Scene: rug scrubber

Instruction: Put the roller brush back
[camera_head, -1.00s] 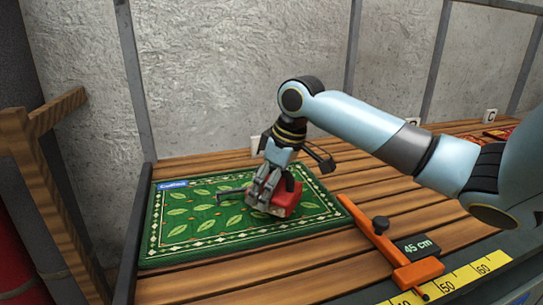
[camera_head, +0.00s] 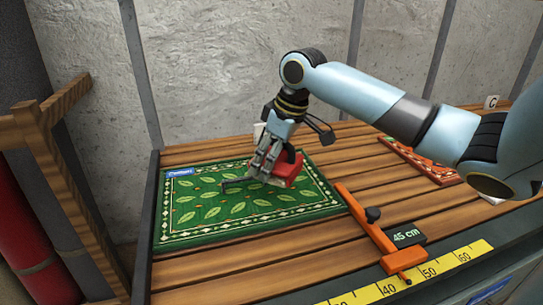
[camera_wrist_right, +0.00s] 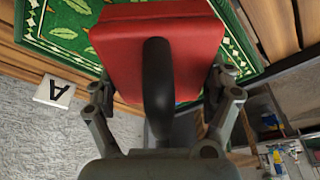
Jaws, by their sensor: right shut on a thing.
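My right gripper (camera_head: 265,170) is shut on the roller brush (camera_head: 289,169), a tool with a red block-shaped body. In the right wrist view the red body (camera_wrist_right: 205,45) fills the top middle, and its black handle (camera_wrist_right: 157,80) runs down between the fingers. A dark bar (camera_head: 237,184) sticks out to the left of the gripper in the head view. The brush is over the back right part of the green leaf-patterned rug (camera_head: 205,228). I cannot tell whether it touches the rug. The brush's underside is hidden. My left gripper is not in view.
An orange stop (camera_head: 372,235) with a black knob and a 45 cm label stands right of the rug. A yellow ruler (camera_head: 445,268) runs along the front edge. A red-orange mat (camera_head: 420,160) lies far right, partly behind my arm. Bare slats lie between.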

